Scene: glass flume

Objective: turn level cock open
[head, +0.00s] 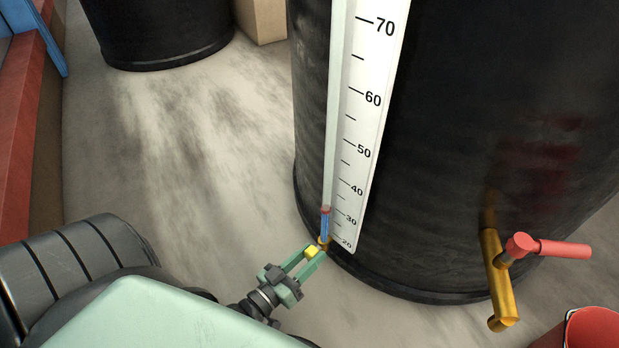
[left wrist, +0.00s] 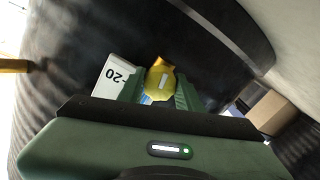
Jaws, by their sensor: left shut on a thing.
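The level cock has a yellow handle (head: 312,253) at the foot of the sight tube (head: 339,110) on the big black tank (head: 465,130). My left gripper (head: 314,256) reaches in from the lower left and is shut on this yellow handle. In the left wrist view the yellow handle (left wrist: 160,84) sits between the two green fingers of the left gripper (left wrist: 158,92), with a short pale mark on its face. The fingers hide its sides. The tube shows blue with a red top near 30 on the white scale (head: 374,90). My right gripper is not in view.
A brass tap (head: 497,275) with a red lever (head: 562,249) sticks out of the tank at the right. A red bucket (head: 592,328) stands below it. Another black tub (head: 160,35) and a cardboard box (head: 262,20) stand at the back. The floor at left centre is clear.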

